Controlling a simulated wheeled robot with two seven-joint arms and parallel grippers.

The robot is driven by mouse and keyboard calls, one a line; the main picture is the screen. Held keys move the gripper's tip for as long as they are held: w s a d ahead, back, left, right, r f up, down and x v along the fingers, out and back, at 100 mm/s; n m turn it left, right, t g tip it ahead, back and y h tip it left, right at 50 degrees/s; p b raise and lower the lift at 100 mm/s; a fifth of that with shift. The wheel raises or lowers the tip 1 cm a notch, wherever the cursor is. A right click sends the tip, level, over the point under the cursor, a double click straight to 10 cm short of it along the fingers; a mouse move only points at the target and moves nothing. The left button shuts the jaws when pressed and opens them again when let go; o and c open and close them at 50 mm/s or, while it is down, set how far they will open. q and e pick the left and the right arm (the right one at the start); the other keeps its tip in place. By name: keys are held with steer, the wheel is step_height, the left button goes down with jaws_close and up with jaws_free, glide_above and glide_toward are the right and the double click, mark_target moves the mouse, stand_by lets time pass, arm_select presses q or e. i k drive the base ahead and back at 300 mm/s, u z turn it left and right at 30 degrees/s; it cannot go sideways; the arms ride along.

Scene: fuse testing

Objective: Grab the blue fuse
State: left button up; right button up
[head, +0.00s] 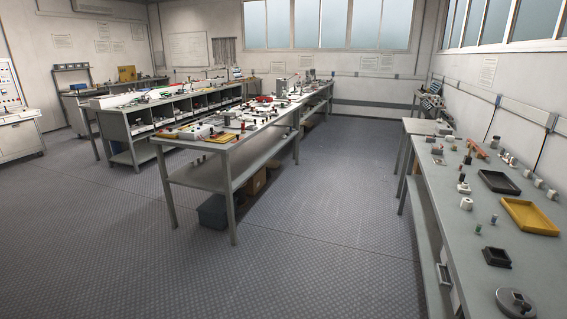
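Small upright fuse-like pieces stand on the right-hand workbench (450,225). One looks bluish (494,219), near the yellow tray, but it is too small for me to be sure that it is the blue fuse. A greenish piece (478,229) stands just in front of it and to the left. Neither of my grippers shows in the head view.
The right bench also holds a yellow tray (529,217), a black tray (498,182), a small dark box (496,257) and a round grey device (516,302). A cluttered central table (200,177) stands left. The floor (330,220) between them is clear.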

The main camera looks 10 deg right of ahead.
mark_target(494, 221)
steer(key=z, duration=0.2)
steer(key=i, duration=2.3)
steer(key=z, duration=1.65)
steer(key=i, duration=1.4)
steer(key=z, duration=1.2)
steer(key=i, duration=0.2)
